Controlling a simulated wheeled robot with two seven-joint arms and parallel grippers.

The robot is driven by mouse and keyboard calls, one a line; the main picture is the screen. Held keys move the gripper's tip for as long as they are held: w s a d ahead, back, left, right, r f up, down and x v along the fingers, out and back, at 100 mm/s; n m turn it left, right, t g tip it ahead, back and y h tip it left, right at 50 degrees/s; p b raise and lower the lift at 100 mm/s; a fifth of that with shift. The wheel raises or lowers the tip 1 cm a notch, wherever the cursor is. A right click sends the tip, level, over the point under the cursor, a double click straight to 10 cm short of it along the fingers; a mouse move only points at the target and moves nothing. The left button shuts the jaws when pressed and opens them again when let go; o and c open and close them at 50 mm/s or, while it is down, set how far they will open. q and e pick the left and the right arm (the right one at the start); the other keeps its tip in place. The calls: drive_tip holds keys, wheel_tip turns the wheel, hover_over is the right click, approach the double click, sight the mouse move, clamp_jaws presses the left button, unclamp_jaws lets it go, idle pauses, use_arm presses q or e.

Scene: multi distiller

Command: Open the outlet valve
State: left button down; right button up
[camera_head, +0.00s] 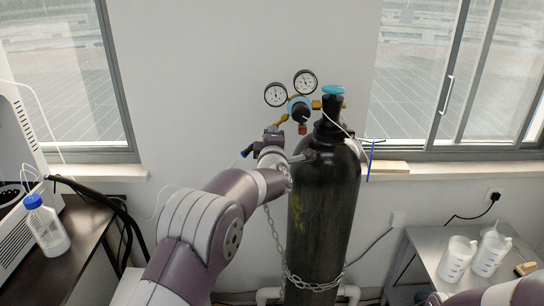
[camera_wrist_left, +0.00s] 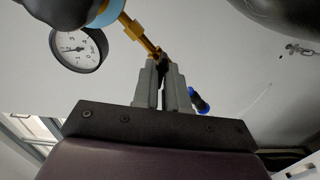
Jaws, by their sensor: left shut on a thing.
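The gas regulator sits at the top of a dark cylinder (camera_head: 324,190), with two round gauges (camera_head: 275,94), a blue-ringed body and a brass outlet arm (camera_head: 280,121). In the left wrist view the brass outlet arm (camera_wrist_left: 138,30) runs down to a dark part of the outlet valve (camera_wrist_left: 162,66). My left gripper (camera_head: 273,131) is at the end of this brass arm. Its fingers (camera_wrist_left: 162,72) are shut on the dark valve part, which they mostly hide. A blue-tipped black piece (camera_wrist_left: 199,101) sticks out beside the fingers; it also shows in the head view (camera_head: 246,153).
A turquoise knob (camera_head: 333,90) tops the cylinder, and a chain (camera_head: 312,286) hangs around its lower part. Windows and a sill are behind. A dark bench with a bottle (camera_head: 46,226) is at left; a grey table with two white jugs (camera_head: 457,259) is at right.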

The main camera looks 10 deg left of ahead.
use_arm(q)
drive_tip(key=shift+n+b, duration=5)
drive_tip(key=shift+b, duration=0.05)
drive_tip(key=shift+r, duration=0.15)
